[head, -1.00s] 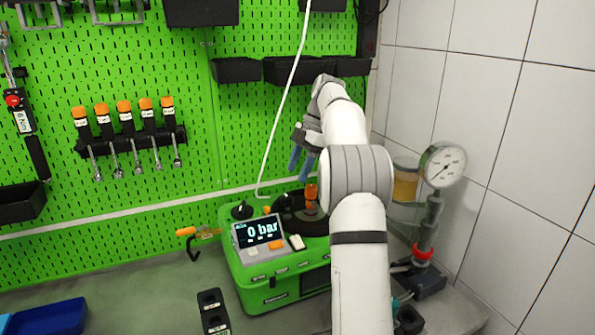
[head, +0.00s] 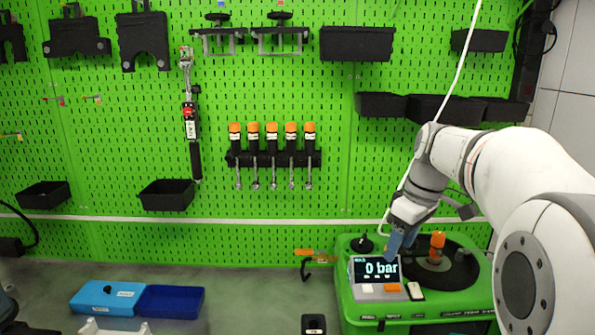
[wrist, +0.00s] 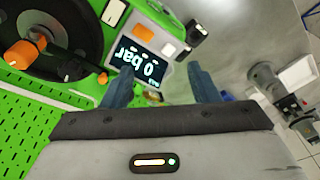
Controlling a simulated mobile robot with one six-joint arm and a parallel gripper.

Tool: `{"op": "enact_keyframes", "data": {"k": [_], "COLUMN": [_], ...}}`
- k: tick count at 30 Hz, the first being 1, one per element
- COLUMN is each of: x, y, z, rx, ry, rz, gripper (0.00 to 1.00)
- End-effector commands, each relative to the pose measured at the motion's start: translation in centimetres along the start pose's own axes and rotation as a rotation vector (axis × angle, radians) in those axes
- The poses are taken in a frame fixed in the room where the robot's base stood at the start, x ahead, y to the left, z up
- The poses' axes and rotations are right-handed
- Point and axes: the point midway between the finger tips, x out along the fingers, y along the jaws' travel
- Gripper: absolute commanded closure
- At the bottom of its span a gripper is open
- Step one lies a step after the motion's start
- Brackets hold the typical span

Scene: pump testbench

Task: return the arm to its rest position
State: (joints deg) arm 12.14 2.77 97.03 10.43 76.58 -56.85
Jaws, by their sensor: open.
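My gripper (head: 398,243) hangs at the end of my bent arm, on the right in the head view, in front of the green pump testbench (head: 420,318). The display (wrist: 140,62) appears upside down beyond the fingertips. The black round plate (wrist: 50,45) with an orange-topped part lies to the left there.
A green pegboard (head: 270,200) stands behind, with black bins and a rack of orange-topped tools (head: 272,155). Blue trays (head: 170,302) lie on the grey bench at left. An orange-handled tool (head: 305,255) hangs left of the testbench. The bench middle is mostly clear.

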Motion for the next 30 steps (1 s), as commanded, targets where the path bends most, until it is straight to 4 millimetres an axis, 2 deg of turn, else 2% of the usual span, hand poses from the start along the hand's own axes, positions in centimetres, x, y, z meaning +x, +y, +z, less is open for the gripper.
{"op": "enact_keyframes", "data": {"k": [1, 9, 15, 21, 30], "x": [0.3, 4.1, 7.6, 9.5, 9.7], "y": [-2.1, -10.7, -15.2, -17.0, -17.2], "z": [0.8, 6.4, 10.6, 12.6, 12.8], "rx": [0.058, 0.407, 0.61, 0.707, 0.72], "ry": [-0.001, 0.026, 0.077, 0.109, 0.111], "rz": [0.022, 0.139, 0.197, 0.218, 0.219], "gripper": [0.45, 0.45, 0.45, 0.45, 0.45]}}
